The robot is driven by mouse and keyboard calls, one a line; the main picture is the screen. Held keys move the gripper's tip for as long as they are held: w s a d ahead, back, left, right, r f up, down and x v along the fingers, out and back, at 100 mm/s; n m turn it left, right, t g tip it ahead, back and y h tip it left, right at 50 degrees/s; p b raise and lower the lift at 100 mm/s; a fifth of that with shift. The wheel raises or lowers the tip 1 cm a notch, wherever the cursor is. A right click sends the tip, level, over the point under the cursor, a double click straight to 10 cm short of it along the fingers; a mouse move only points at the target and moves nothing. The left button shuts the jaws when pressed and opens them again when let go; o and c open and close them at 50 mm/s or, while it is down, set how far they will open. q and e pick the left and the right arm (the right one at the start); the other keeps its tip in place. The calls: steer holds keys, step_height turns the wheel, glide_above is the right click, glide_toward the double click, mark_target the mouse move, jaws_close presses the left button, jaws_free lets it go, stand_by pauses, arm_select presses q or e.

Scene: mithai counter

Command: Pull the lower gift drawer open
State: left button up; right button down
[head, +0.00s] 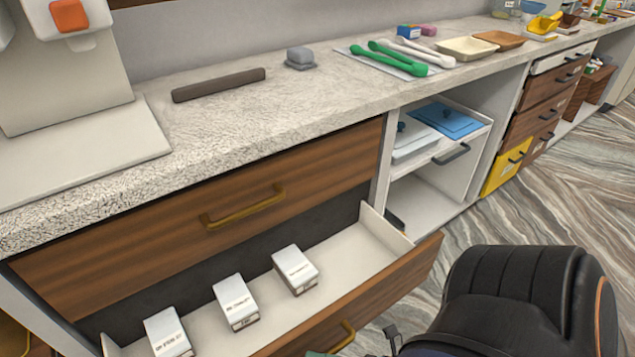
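The lower drawer (379,294) stands pulled out below the counter, its white inside showing. Three white boxes with printed labels (295,269) lie in it. Its brass handle (334,341) is at the bottom edge of the view, partly cut off. The upper drawer (140,247), with its own brass handle (243,208), is shut. A large black link of my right arm fills the lower right. Small dark parts near the lower handle may belong to my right gripper; its fingers are not clear, and I cannot tell whether they touch the handle. My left gripper is not in view.
The speckled counter (310,110) runs above the drawers, with green tongs (388,58), a dark bar (218,85) and a grey block (300,58) on it. An open white shelf bay (425,188) is right of the drawers. Patterned floor (560,185) shows at right.

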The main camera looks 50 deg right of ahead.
steer(key=c, duration=0.8)
jaws_free()
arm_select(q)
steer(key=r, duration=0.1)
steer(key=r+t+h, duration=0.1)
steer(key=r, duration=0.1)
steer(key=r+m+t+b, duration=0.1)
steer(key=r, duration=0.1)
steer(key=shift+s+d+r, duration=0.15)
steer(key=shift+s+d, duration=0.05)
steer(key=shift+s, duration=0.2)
arm_select(e)
steer(key=v, duration=1.2)
steer(key=shift+s, duration=0.2)
steer(key=shift+d, duration=0.15)
